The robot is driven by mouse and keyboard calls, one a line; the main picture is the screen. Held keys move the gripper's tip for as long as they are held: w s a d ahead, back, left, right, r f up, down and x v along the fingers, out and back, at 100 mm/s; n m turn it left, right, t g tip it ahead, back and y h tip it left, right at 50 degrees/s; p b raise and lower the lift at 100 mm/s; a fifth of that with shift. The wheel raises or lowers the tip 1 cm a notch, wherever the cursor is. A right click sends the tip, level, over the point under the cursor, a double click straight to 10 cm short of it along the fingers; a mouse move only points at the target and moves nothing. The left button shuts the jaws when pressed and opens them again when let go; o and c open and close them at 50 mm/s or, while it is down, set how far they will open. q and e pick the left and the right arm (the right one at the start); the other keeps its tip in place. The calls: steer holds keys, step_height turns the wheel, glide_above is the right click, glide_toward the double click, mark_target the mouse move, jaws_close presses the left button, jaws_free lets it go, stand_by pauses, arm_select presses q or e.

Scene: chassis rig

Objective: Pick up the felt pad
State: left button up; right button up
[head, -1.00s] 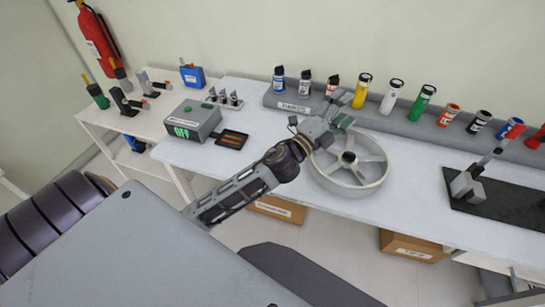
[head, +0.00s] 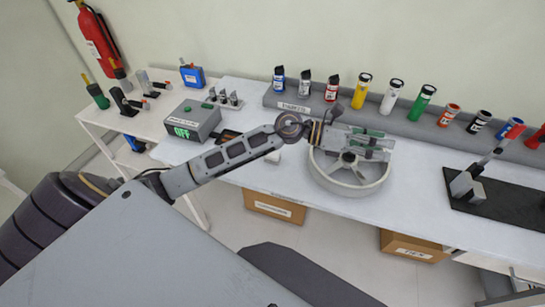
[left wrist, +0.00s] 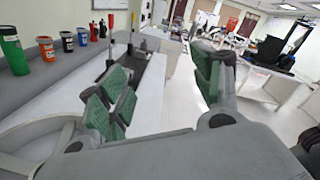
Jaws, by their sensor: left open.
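I cannot pick out a felt pad for certain. A small pale piece (head: 272,156) lies on the table just under my left forearm in the head view, and I cannot tell what it is. My left gripper (head: 387,148) is open over the spoked grey wheel (head: 345,184), its green-padded fingers pointing right. In the left wrist view my left gripper (left wrist: 162,88) has its fingers wide apart with nothing between them. My right gripper is not in view.
A grey rack (head: 395,117) with several coloured cans and cylinders runs along the table's back. A black plate with a clamp (head: 500,200) is at right. A grey box with a green display (head: 188,124) is at left. White table (head: 420,205) is clear right of the wheel.

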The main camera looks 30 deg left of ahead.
arm_select(q)
steer(key=a+f+m+g+y, duration=0.3)
steer(key=f+m+y, duration=0.1)
steer(key=f, duration=0.2)
steer(key=m+g+y, duration=0.3)
steer(key=y, duration=1)
glide_above(272, 156)
steer(key=w+a, duration=0.1)
step_height(272, 156, down, 5)
steer(key=shift+w+f, duration=0.1)
steer(key=shift+w, duration=0.1)
step_height(272, 156, down, 7)
steer(key=shift+f+p, duration=0.1)
steer(key=shift+p, duration=0.35)
steer(key=shift+f, duration=0.75)
